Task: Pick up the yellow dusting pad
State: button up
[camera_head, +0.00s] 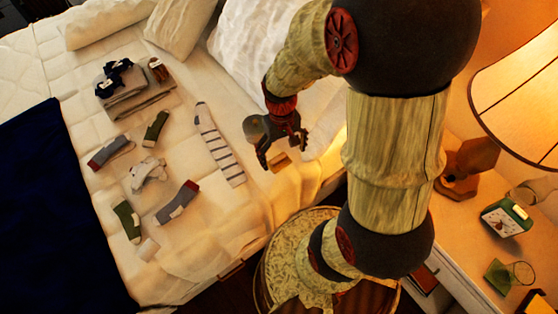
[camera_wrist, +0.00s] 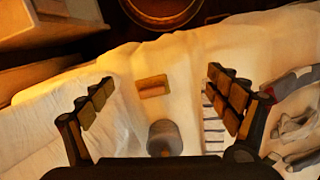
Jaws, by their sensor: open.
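The yellow dusting pad (camera_head: 279,162) is a small tan-yellow block lying on the bed near its right edge. In the wrist view the pad (camera_wrist: 153,86) lies between and beyond the two fingers, with nothing touching it visibly. My gripper (camera_head: 284,152) is open and empty, pointing down toward the bed close to the pad. Its spread fingers (camera_wrist: 159,80) frame the pad in the wrist view. The exact height of the fingertips above the bed cannot be told.
A grey rounded object (camera_wrist: 164,138) is close to my gripper. A striped sock (camera_head: 217,145) lies left of the pad, with several socks and folded grey cloth (camera_head: 140,100) farther left. White bedding (camera_head: 262,50) is behind.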

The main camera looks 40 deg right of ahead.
send_over(279, 158)
jog(key=s+a, duration=0.1)
jog(key=s, duration=0.4)
notch_tip(279, 158, down, 10)
jog(key=shift+n+t, duration=0.6)
jog(key=shift+n, duration=0.3)
jog(key=w, duration=0.2)
jog(key=w+d, duration=0.1)
jog(key=w, duration=0.1)
jog(key=shift+w+d, duration=0.15)
jog(key=shift+w, duration=0.1)
jog(key=shift+w+f, duration=0.1)
jog(key=shift+f, duration=0.05)
jog(key=f+b, duration=0.1)
jog(key=f, duration=0.2)
jog(key=f+b, duration=0.2)
jog(key=f, duration=0.2)
jog(key=shift+w+f, duration=0.2)
jog(key=shift+f, duration=0.05)
jog(key=c, duration=0.3)
jog(key=c, duration=1)
jog(key=shift+r, duration=0.1)
jog(key=shift+c, duration=0.2)
